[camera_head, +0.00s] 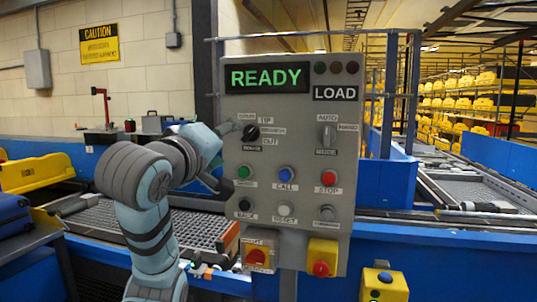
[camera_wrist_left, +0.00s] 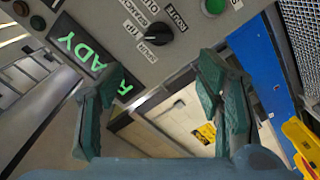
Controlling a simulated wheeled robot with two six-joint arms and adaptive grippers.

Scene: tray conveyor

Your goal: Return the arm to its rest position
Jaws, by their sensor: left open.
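My left arm (camera_head: 150,210) rises from the bottom of the head view, bent toward the grey control panel (camera_head: 305,140). My left gripper (camera_head: 222,157) is at the panel's left edge, near the black selector knob (camera_head: 251,133). In the left wrist view its two green fingers (camera_wrist_left: 158,92) are spread apart with nothing between them. That view shows the panel face tilted, with the black knob (camera_wrist_left: 159,33) and a green button (camera_wrist_left: 214,6) beyond the fingers. I cannot tell whether the gripper touches the panel. My right gripper is not in view.
The panel carries a READY display (camera_head: 266,77), a LOAD label (camera_head: 335,93), several buttons and a red-and-yellow stop button (camera_head: 322,260). A conveyor (camera_head: 100,218) lies behind my arm. A blue rail (camera_head: 440,250) runs at right. A yellow box (camera_head: 384,285) stands low right.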

